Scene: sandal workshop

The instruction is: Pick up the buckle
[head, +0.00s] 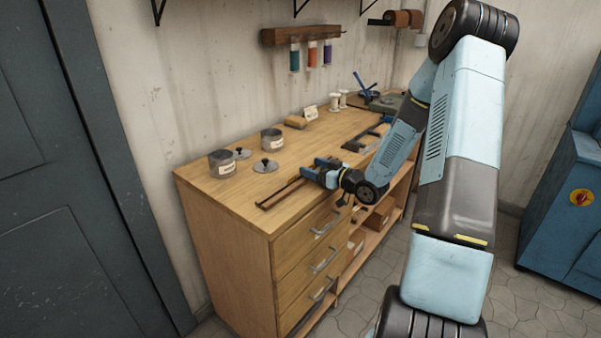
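I cannot make out a buckle in the head view; it may be hidden by my gripper or too small to tell. My gripper (309,167) is low over the front half of the wooden workbench (228,196), pointing left. Its two blue fingers look apart, with nothing visible between them. I cannot tell whether it touches the bench top.
A tan block (295,122), a small card (310,113) and white spools (334,102) are at the back.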

